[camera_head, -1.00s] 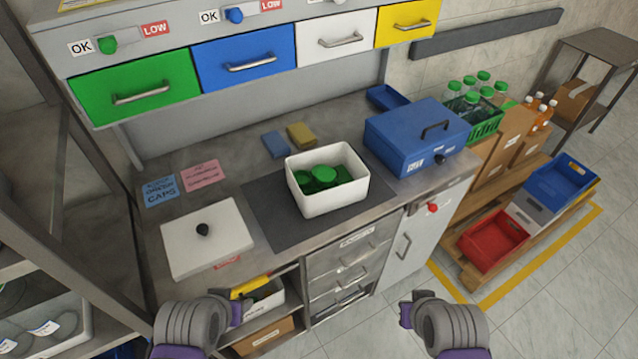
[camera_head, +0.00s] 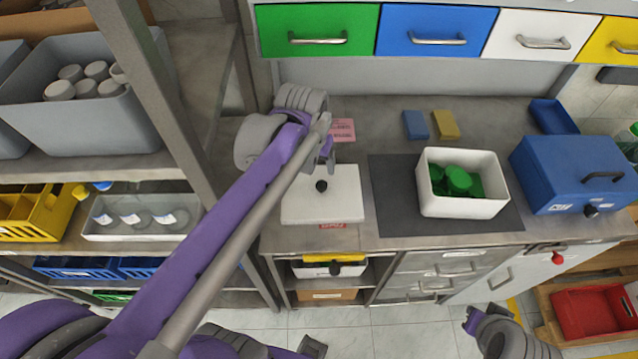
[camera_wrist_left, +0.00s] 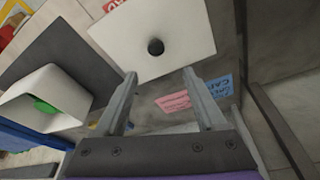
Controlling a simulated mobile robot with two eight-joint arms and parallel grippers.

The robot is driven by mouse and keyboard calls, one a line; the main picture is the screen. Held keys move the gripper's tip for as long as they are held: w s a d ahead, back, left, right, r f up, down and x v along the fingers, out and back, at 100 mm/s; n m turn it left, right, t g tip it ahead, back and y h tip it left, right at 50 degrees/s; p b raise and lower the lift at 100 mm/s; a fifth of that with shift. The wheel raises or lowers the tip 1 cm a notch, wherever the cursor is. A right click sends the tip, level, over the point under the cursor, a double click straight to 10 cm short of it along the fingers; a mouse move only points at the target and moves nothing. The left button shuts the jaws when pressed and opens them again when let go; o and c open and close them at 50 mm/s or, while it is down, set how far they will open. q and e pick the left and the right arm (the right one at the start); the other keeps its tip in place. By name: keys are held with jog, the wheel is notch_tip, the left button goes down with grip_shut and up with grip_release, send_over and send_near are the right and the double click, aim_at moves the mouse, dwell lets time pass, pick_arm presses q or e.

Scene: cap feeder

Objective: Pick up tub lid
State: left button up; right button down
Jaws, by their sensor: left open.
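The tub lid (camera_head: 340,200) is a white square plate with a black knob (camera_head: 321,186) in its middle. It lies flat on the metal bench, left of the dark mat. My left gripper (camera_head: 327,155) is above the lid's back edge, behind the knob. In the left wrist view my left gripper (camera_wrist_left: 160,76) is open and empty, with the lid (camera_wrist_left: 180,28) and its knob (camera_wrist_left: 155,46) beyond the fingertips. The white tub (camera_head: 462,208) stands on the mat, uncovered, with green caps (camera_head: 458,180) inside. My right gripper (camera_head: 472,320) is low at the right, its opening unclear.
A blue box (camera_head: 570,170) stands right of the tub. A blue sponge (camera_head: 415,125) and a yellow sponge (camera_head: 445,125) lie behind the mat (camera_head: 390,190). A shelf post (camera_head: 150,90) rises left of the bench. Drawers (camera_head: 316,32) hang above the back.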

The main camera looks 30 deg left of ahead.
aim_at(321, 184)
pick_arm(q)
jog(key=x, duration=0.9)
jog(key=shift+s+d+f+b, duration=0.25)
jog(key=shift+d+f+b, duration=0.1)
jog(key=shift+f, duration=0.15)
grip_shut()
